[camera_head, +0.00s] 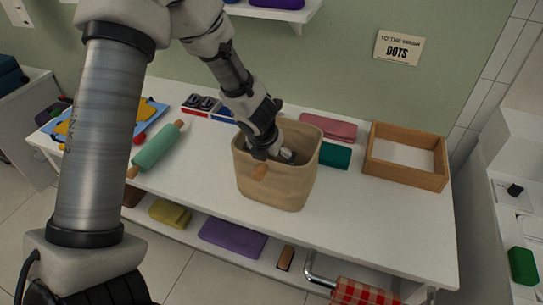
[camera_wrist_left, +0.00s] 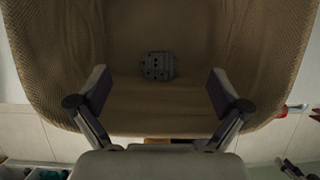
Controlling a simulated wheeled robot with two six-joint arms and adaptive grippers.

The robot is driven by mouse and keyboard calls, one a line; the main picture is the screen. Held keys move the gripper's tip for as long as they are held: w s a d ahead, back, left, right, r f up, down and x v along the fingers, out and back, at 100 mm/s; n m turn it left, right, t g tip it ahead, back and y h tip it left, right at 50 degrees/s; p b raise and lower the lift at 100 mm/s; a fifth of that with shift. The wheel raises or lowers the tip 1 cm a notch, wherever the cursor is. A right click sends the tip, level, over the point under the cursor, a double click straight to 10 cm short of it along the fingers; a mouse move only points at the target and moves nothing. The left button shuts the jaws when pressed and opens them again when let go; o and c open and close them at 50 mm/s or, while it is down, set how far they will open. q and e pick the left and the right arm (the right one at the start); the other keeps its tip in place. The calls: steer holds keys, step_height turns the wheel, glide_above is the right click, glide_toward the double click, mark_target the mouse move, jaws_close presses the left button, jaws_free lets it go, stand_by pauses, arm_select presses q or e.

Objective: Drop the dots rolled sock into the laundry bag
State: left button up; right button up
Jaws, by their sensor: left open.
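The tan laundry bag (camera_head: 278,188) stands open on the white table. My left gripper (camera_head: 278,152) points down into its mouth. In the left wrist view the bag's woven wall (camera_wrist_left: 55,60) surrounds the view, and the grey rolled sock with dark dots (camera_wrist_left: 158,66) lies inside the bag. My left gripper's fingers (camera_wrist_left: 160,95) are spread, with the sock beyond them and apart from them. In the head view the gripper and the bag's wall hide most of the bag's inside. My right gripper is not in view.
A wooden tray (camera_head: 408,178) stands right of the bag; pink (camera_head: 328,127) and green (camera_head: 335,156) folded cloths lie near it. A rolling pin (camera_head: 156,149) with a teal body lies left. A wall sign reading DOTS (camera_head: 398,48) hangs behind. The shelf below holds a purple cloth (camera_head: 232,238).

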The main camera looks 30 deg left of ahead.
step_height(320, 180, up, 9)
steer(key=p, duration=0.8)
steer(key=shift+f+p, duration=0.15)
steer(key=shift+p, duration=0.15)
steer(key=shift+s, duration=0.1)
